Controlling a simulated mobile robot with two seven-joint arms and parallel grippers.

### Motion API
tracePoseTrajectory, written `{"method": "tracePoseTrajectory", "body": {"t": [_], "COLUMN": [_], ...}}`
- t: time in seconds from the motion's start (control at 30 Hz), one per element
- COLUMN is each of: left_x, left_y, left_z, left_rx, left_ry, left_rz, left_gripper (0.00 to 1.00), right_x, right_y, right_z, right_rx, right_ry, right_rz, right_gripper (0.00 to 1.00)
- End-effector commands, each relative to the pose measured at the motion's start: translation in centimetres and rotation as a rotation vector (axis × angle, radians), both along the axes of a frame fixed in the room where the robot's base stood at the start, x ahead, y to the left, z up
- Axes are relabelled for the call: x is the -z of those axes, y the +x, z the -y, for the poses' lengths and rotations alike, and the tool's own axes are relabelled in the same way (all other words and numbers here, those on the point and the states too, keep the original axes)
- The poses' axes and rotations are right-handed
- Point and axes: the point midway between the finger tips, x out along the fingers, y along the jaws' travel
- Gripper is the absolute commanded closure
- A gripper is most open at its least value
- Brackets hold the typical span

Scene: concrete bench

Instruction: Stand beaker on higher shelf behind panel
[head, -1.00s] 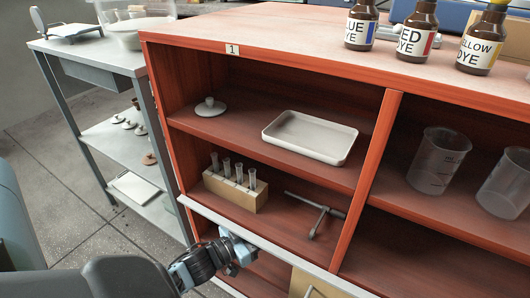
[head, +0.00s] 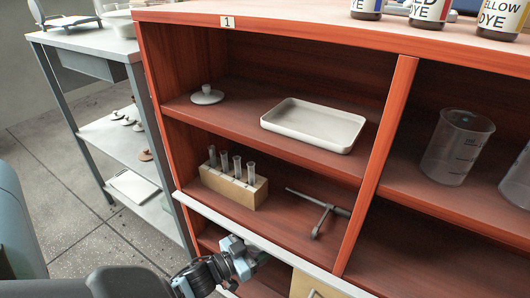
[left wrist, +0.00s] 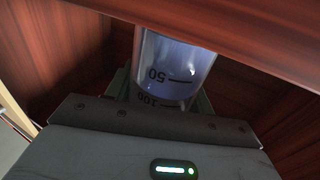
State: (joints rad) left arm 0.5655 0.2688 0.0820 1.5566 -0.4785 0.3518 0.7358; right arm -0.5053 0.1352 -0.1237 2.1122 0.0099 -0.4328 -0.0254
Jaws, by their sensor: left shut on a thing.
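My left gripper (head: 252,260) is at the open lower bay of the red cabinet, just under the white front strip. In the left wrist view a clear beaker (left wrist: 176,70) with 50 and 100 marks stands between the fingers (left wrist: 165,100), which are shut on it. A red board edge hides its far end. I cannot make out this beaker in the head view. A cream panel (head: 306,284) with a handle covers the bay's right part, to the right of the gripper. My right gripper is not in view.
The shelf above the strip bears a test tube rack (head: 234,186) and a metal rod stand (head: 318,212). Higher up are a white tray (head: 313,124) and a lid (head: 207,96). Other beakers (head: 457,147) stand right of the divider (head: 383,160). A grey side table (head: 100,50) is at left.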

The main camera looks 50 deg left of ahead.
Motion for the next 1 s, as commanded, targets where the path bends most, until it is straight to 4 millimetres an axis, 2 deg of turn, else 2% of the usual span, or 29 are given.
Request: {"method": "tracePoseTrajectory", "body": {"t": [0.37,0.4,0.57,0.93,1.0], "left_x": [0.27,0.37,0.30,-0.17,-0.05], "left_y": [0.03,0.00,0.00,-0.01,-0.83], "left_z": [-0.02,-0.01,0.00,-0.01,-0.13], "left_rx": [0.001,0.001,0.001,0.000,0.000], "left_ry": [0.001,0.001,0.001,0.001,0.000], "left_rz": [0.001,-0.001,0.000,0.000,-0.003], "left_gripper": [0.73,0.46,0.25,0.25,0.25], "right_x": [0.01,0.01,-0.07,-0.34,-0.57], "right_y": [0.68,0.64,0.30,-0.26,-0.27], "right_z": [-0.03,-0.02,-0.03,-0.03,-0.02], "right_rx": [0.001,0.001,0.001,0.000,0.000], "right_ry": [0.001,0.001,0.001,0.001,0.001], "right_rz": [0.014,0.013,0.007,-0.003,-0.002], "right_gripper": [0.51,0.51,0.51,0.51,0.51]}}
